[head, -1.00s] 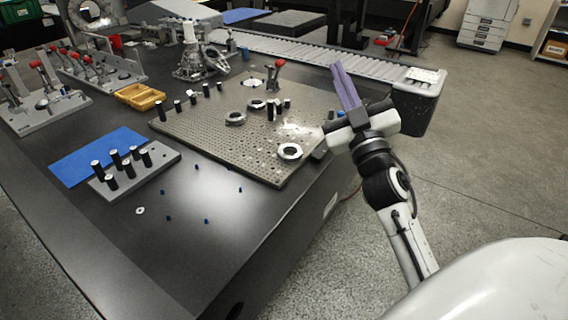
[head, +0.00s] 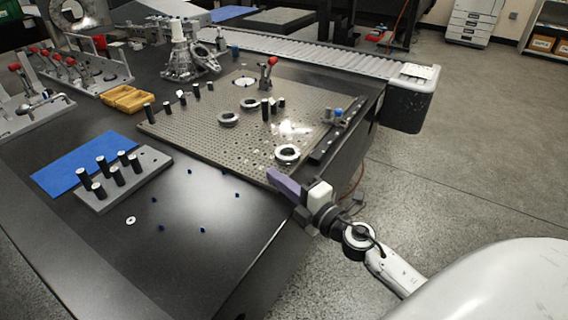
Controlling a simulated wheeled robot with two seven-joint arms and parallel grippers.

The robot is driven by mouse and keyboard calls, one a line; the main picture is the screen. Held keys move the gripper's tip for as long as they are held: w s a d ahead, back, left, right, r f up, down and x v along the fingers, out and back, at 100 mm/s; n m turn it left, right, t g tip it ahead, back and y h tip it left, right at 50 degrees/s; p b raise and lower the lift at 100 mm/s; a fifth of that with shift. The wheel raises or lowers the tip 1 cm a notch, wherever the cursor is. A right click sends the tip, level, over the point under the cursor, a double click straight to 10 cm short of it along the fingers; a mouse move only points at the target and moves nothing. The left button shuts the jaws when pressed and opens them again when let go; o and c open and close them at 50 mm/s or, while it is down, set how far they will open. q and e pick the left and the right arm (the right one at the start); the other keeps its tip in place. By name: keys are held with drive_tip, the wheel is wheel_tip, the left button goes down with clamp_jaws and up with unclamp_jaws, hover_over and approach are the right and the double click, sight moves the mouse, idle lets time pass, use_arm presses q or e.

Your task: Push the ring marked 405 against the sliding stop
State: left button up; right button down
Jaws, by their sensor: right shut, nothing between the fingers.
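Three rings rest on the perforated metal plate (head: 190,132). One ring (head: 287,153) is near the plate's front right edge, one (head: 228,118) is left of the middle, and one (head: 250,103) is farther back. Their markings are too small to read, so I cannot tell which is 405. A dark rail (head: 338,130) runs along the plate's right edge, with a small fitting with a blue knob (head: 338,113) on it, possibly the sliding stop. My right gripper (head: 272,177), with purple fingers, is shut and empty at the plate's front corner, just in front of the nearest ring. My left gripper is out of view.
Several black pins and a red-knobbed clamp (head: 268,72) stand on the plate. A grey block with black pins (head: 140,172) sits by a blue mat (head: 70,165). Yellow trays (head: 130,98) lie farther back. Small blue pegs and a washer (head: 131,220) lie on the dark table.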

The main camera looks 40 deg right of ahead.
sight(299, 152)
drive_tip(key=w+d+b, duration=0.1)
drive_tip(key=w+d, duration=0.1)
drive_tip(key=shift+w+d+f, duration=0.1)
drive_tip(key=shift+d, duration=0.3)
drive_tip(key=shift+w+d, duration=0.2)
drive_tip(key=shift+d, duration=0.2)
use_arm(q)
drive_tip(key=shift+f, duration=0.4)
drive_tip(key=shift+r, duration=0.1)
use_arm(e)
drive_tip(key=d, duration=0.2)
drive_tip(key=w+d+b, duration=0.1)
drive_tip(key=d, duration=0.1)
drive_tip(key=w+d+b, duration=0.1)
drive_tip(key=d, duration=0.1)
drive_tip(key=shift+w+d, duration=0.1)
drive_tip(key=shift+d, duration=0.1)
drive_tip(key=shift+w+d, duration=0.1)
drive_tip(key=shift+d, duration=0.1)
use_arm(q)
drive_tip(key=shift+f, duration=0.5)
